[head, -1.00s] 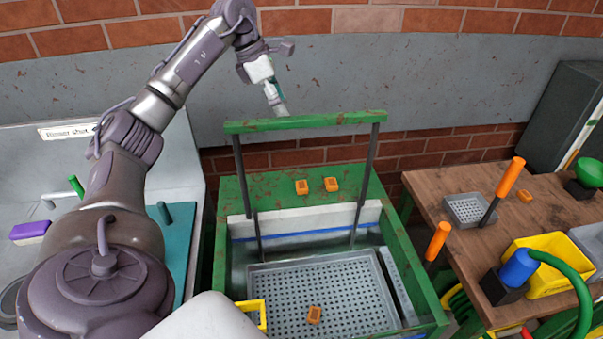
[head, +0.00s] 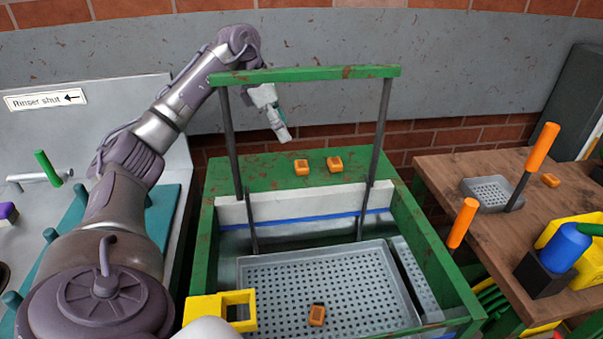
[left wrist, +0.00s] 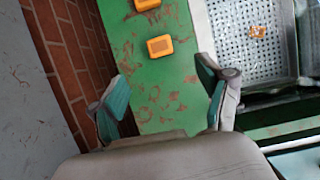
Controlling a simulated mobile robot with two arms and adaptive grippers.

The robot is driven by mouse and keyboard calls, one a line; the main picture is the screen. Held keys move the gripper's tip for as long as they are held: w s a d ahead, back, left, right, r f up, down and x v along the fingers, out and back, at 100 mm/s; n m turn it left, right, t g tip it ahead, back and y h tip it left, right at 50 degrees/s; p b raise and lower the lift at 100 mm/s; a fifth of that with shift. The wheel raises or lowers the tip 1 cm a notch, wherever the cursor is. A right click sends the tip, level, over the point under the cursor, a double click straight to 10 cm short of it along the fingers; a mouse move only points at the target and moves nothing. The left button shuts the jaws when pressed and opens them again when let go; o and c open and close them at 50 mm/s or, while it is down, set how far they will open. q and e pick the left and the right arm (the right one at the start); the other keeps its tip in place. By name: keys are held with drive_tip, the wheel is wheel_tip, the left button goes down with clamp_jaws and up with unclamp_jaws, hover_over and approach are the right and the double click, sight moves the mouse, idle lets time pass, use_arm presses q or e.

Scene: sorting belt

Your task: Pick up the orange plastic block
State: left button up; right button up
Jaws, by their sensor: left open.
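One block (head: 301,167) and another block (head: 334,164) lie side by side on the green shelf behind the tray. A third block (head: 317,315) lies in the grey perforated tray (head: 285,290). My left gripper (head: 284,136) hangs above the back left part of the shelf, apart from the blocks. In the left wrist view my left gripper (left wrist: 165,100) is open and empty, with one shelf block (left wrist: 159,46) beyond its fingers and another (left wrist: 147,4) at the top edge. My right gripper is not visible.
A green crossbar (head: 305,75) on dark posts stands over the green bench. A yellow frame (head: 222,309) sits at the tray's front left. A wooden table (head: 470,180) at right holds a small grey tray, orange handles and another orange piece (head: 549,180).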

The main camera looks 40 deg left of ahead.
sight(301, 164)
use_arm(q)
drive_tip(key=x, duration=1.2)
drive_tip(key=shift+a, duration=0.15)
drive_tip(key=shift+r, duration=0.1)
drive_tip(key=c, duration=1)
drive_tip(key=shift+c, duration=0.3)
drive_tip(key=shift+r, duration=0.1)
wheel_tip(301, 164, up, 4)
drive_tip(key=shift+r, duration=0.1)
drive_tip(key=d+r, duration=0.6)
drive_tip(key=d, duration=0.5)
drive_tip(key=shift+w+d+r, duration=0.3)
drive_tip(key=shift+w, duration=0.15)
